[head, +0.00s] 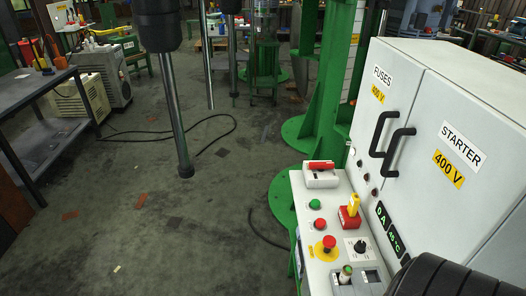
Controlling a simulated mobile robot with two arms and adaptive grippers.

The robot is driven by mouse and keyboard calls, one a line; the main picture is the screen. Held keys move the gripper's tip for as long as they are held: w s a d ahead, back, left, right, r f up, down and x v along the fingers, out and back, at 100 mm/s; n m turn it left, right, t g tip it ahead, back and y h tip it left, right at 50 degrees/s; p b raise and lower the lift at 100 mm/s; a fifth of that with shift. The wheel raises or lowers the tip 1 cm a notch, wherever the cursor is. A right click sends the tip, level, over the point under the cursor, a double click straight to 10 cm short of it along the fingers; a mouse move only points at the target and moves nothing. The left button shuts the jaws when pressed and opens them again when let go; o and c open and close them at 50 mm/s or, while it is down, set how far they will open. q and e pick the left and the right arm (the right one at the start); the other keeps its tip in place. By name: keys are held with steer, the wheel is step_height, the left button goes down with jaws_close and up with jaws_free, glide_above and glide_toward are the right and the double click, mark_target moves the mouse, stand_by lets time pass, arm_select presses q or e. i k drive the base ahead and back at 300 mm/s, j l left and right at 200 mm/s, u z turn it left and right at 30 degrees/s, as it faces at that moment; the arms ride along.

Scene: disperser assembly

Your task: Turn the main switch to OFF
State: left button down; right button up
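A white control panel (306,228) stands at the right, below the cabinet doors. At its far end is a white box with a red handle (321,165) lying roughly crosswise. Nearer, a yellow handle (353,203) stands up from a red base (348,218). A small black rotary selector (360,246) sits in a light plate on the right of the panel. Labels are too small to read, so I cannot tell for certain which is the main switch or its position. Neither gripper's fingers show, and nothing visible touches these controls.
The panel also has a green button (315,204), a red button (320,223) and a red mushroom button (329,242). Black door handles (383,133) stick out above it. A black ribbed body (445,278) covers the lower right corner. The floor (190,240) at left is mostly clear.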

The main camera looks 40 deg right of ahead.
mark_target(321, 166)
steer(key=i+j+z, duration=0.1)
steer(key=i, duration=0.4)
steer(key=i+j+z, duration=0.1)
steer(key=i, duration=0.35)
steer(key=j, duration=0.1)
